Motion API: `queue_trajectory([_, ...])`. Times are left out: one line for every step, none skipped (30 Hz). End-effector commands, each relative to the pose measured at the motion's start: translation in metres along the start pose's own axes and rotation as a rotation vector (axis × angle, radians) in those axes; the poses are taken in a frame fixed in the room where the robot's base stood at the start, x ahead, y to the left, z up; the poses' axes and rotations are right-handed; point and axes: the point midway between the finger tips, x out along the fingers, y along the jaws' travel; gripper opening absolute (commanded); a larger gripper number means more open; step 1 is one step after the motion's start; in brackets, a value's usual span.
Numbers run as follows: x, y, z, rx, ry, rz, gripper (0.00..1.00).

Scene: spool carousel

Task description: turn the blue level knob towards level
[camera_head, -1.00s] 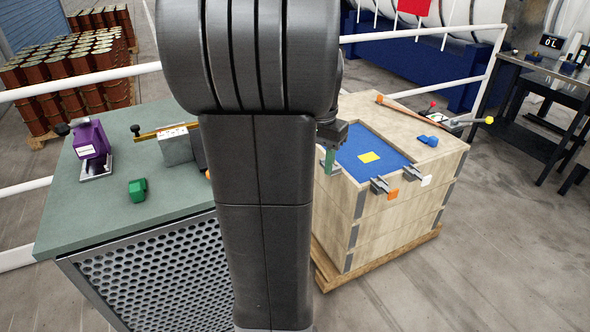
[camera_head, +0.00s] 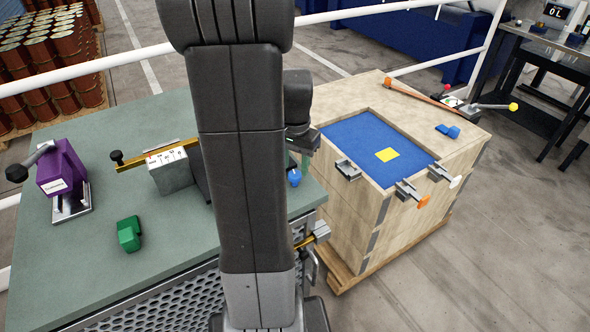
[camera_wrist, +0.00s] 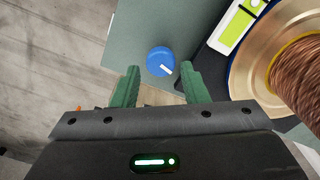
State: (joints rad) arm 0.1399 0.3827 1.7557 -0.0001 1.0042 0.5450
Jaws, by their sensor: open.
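The blue knob (camera_wrist: 161,61) is round, with a white pointer line towards its lower right, in the wrist view. It also shows in the head view (camera_head: 294,178) at the bench's right end, beside my arm. My gripper (camera_wrist: 160,70) has its two green fingers apart, one on each side of the knob in the picture, with nothing between them gripped. I cannot tell the remaining distance to the knob. In the head view my gripper (camera_head: 299,160) is just above the knob, partly hidden by my arm.
A spool of brown wire (camera_wrist: 298,75) and a lime-and-white panel (camera_wrist: 233,27) lie to the right in the wrist view. A wooden crate (camera_head: 345,215) stands to the right.

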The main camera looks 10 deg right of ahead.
Motion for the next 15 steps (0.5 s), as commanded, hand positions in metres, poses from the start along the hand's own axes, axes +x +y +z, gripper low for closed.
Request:
queue_trajectory([0.008,0.0,0.001,0.0,-0.003,0.002,0.4])
queue_trajectory([0.012,0.0,0.0,0.0,-0.002,0.001,0.4])
queue_trajectory([0.017,0.0,0.0,0.0,-0.003,0.002,0.4])
queue_trajectory([0.02,0.0,0.0,0.0,-0.002,0.001,0.4])
queue_trajectory([0.022,0.0,0.0,0.0,-0.001,0.001,0.4])
queue_trajectory([0.025,0.0,0.0,0.0,-0.001,0.0,0.4])
queue_trajectory([0.027,0.0,0.0,0.0,-0.001,0.001,0.4])
queue_trajectory([0.028,0.0,0.0,0.0,-0.001,0.0,0.4])
queue_trajectory([0.029,0.0,0.0,0.0,0.0,0.0,0.4])
queue_trajectory([0.03,0.0,0.0,0.0,0.001,0.0,0.4])
queue_trajectory([0.03,0.0,0.0,0.0,0.001,-0.001,0.4])
queue_trajectory([0.031,0.0,0.0,0.0,0.001,-0.001,0.4])
queue_trajectory([0.031,0.0,0.0,0.0,0.001,-0.001,0.4])
queue_trajectory([0.031,0.0,0.0,0.0,0.001,-0.001,0.4])
queue_trajectory([0.03,0.0,0.0,0.0,0.001,-0.001,0.4])
